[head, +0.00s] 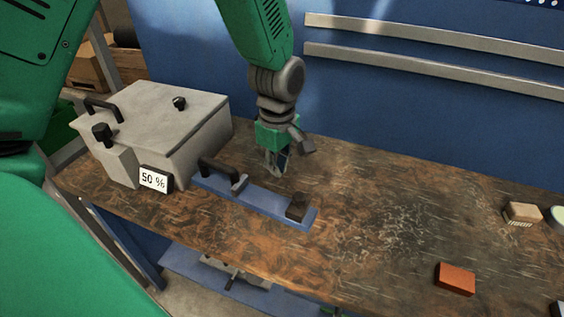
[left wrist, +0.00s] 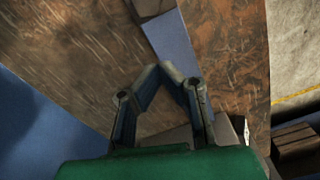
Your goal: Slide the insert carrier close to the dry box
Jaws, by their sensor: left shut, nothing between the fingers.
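The dry box (head: 165,115) is a grey box with black handles and a "50 %" display (head: 155,180), standing at the left of the bench. The insert carrier (head: 262,203) is a long flat blue strip with a black handle at its left end and a dark block (head: 297,207) at its right end. Its left end lies beside the dry box; I cannot tell whether they touch. My left gripper (head: 274,172) is shut and empty, just behind the carrier's middle. In the left wrist view, its fingertips (left wrist: 167,70) meet beside the blue strip (left wrist: 175,45). My right gripper is out of view.
An orange-red block (head: 455,279) and a wooden brush (head: 523,212) lie at the right. A blue wall with metal rails (head: 430,72) stands behind. The bench's front edge is close to the carrier.

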